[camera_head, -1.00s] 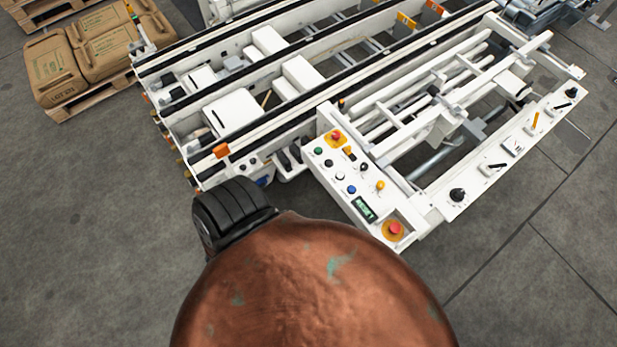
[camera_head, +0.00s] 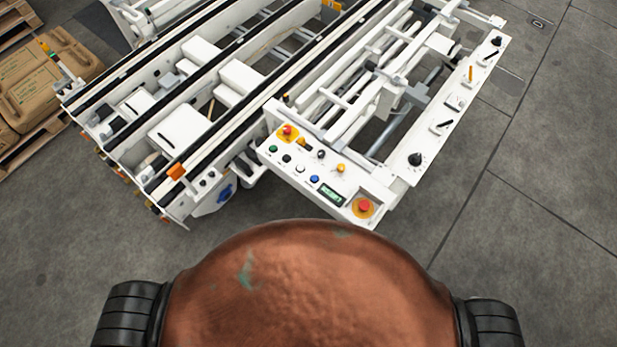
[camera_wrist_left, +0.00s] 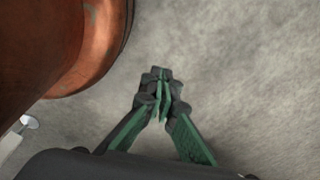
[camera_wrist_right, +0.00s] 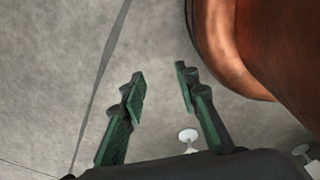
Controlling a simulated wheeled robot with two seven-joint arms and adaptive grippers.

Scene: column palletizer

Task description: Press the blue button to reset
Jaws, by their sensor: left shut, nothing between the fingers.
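Nothing covers the button in the head view. My left gripper (camera_wrist_left: 162,88) shows in the left wrist view, its fingers together and empty, over bare floor. My right gripper (camera_wrist_right: 160,84) shows in the right wrist view with its fingers apart and nothing between them, also over floor. Neither gripper is in the head view, and neither is near the panel.
The panel also carries red emergency buttons (camera_head: 364,206), a yellow knob (camera_head: 341,168) and several small buttons. The white palletizer frame (camera_head: 226,90) fills the area ahead. Brown sacks (camera_head: 48,80) lie on a pallet at the left. Grey floor (camera_head: 530,200) is clear on the right.

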